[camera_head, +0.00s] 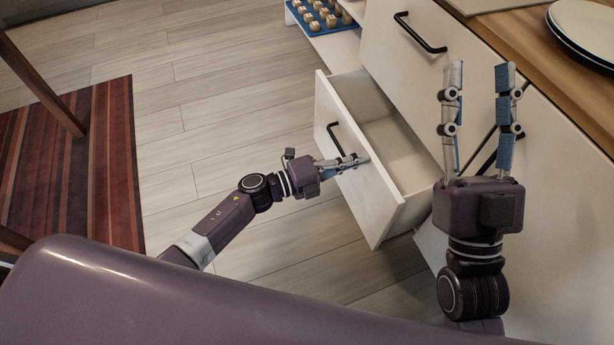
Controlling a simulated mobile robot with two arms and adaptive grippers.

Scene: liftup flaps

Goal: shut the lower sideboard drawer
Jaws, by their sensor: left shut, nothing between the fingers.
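The lower sideboard drawer (350,190) is white and stands pulled out, with its bare, empty inside showing. Its black handle (335,135) is on the front panel, partly hidden behind my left gripper. My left gripper (362,161) is shut and empty, its fingertips at the drawer's front panel near the handle; I cannot tell whether they touch it. My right gripper (480,70) is open and empty, its fingers pointing up in the picture, in front of the sideboard and right of the open drawer.
Above the open drawer is a closed white front with a black handle (420,32). Plates (585,28) sit on the wooden top (530,45). A blue tray (300,17) holding several small items is at the back. A striped rug (95,160) lies left; the floor between is clear.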

